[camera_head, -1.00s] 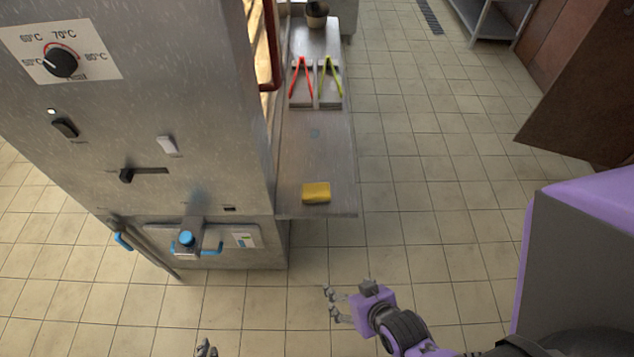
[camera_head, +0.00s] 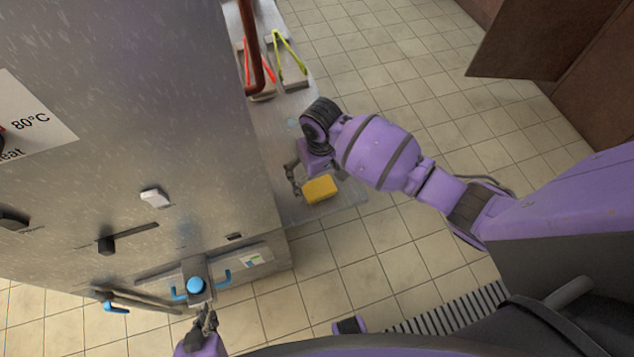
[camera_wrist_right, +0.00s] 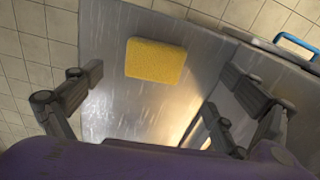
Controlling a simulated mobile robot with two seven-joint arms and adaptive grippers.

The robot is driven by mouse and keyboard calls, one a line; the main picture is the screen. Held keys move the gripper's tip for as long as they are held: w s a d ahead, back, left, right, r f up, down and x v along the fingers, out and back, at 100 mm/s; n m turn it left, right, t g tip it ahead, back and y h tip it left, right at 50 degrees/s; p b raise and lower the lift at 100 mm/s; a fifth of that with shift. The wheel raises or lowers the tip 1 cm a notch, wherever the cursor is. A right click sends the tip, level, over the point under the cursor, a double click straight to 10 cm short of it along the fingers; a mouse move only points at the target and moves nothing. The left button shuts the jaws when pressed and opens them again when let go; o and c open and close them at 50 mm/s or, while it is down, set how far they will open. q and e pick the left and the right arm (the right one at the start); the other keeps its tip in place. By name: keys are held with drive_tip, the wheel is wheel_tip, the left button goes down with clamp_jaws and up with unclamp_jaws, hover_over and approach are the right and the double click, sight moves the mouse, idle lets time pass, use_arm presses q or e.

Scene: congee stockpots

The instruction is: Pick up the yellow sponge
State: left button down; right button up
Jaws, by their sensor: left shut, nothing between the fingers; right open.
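The yellow sponge (camera_head: 320,190) lies flat on the metal side shelf (camera_head: 292,212), near the shelf's front end. In the right wrist view the sponge (camera_wrist_right: 156,60) lies ahead of the fingers, left of the middle between them. My right gripper (camera_wrist_right: 160,105) is open and empty, with its fingers spread wide. In the head view the right gripper (camera_head: 308,188) is beside and partly over the sponge, its far parts hidden by my own arm. My left gripper (camera_head: 210,318) is shut and empty at the bottom, below the cabinet front.
A large steel cabinet (camera_head: 130,130) with switches and a blue tap knob (camera_head: 195,285) stands left of the shelf. Red tongs (camera_head: 258,70) and yellow-green tongs (camera_head: 289,60) lie farther back on the shelf. A brown pipe (camera_head: 249,45) rises beside them. Tiled floor lies open to the right.

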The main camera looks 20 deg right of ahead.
sight(321, 189)
drive_tip(key=shift+w+d+f, duration=0.1)
wheel_tip(321, 189, down, 6)
drive_tip(key=shift+d+f+b, duration=0.15)
drive_tip(key=shift+f+b, duration=0.05)
drive_tip(key=shift+b, duration=0.3)
drive_tip(key=shift+f, duration=0.45)
use_arm(q)
drive_tip(key=shift+s+a+f, duration=0.1)
drive_tip(key=shift+s+f, duration=0.3)
drive_tip(key=shift+f, duration=0.2)
use_arm(e)
drive_tip(key=c, duration=1.2)
drive_tip(key=shift+c, duration=0.2)
drive_tip(key=shift+r, duration=0.15)
